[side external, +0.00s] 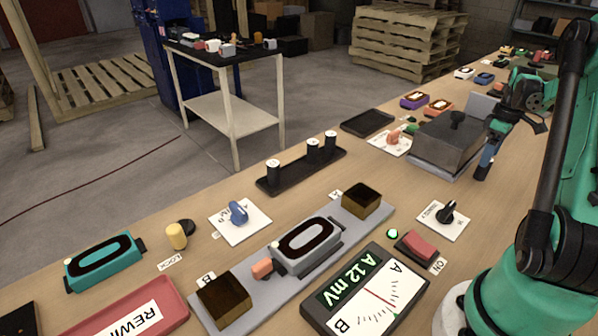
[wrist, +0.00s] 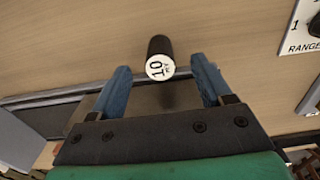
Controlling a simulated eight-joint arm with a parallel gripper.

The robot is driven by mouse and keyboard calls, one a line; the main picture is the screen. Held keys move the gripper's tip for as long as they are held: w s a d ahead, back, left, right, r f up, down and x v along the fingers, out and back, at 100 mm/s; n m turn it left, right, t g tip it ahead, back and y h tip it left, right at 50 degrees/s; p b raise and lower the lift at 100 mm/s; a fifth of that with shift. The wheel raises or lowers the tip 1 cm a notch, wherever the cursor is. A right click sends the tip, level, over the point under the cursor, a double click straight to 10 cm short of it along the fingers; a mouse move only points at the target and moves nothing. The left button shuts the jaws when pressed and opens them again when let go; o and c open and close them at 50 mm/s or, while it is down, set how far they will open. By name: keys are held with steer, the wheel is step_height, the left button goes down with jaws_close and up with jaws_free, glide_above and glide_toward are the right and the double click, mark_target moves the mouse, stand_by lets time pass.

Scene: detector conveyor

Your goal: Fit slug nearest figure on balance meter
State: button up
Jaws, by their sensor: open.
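The balance meter (side external: 366,296) lies at the front, its green display reading "A 12 mV" above a dial marked A and B. My gripper (wrist: 163,76) is open with blue fingers, apart from the slug. In the side view my gripper (side external: 486,163) hangs beside the grey metal box. Three black slugs (side external: 273,172) with white tops stand in a dark rack (side external: 293,175); their figures are unreadable.
The grey metal box (side external: 448,146) is close to my gripper. A range knob (side external: 446,214) and a red ON switch (side external: 416,247) sit near the meter. A grey rail (side external: 378,212) carries a detector (side external: 307,246) between two dark blocks.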

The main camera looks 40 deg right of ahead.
mark_target(483, 169)
steer(key=shift+f, duration=1.25)
jaws_close()
steer(key=shift+r, duration=0.1)
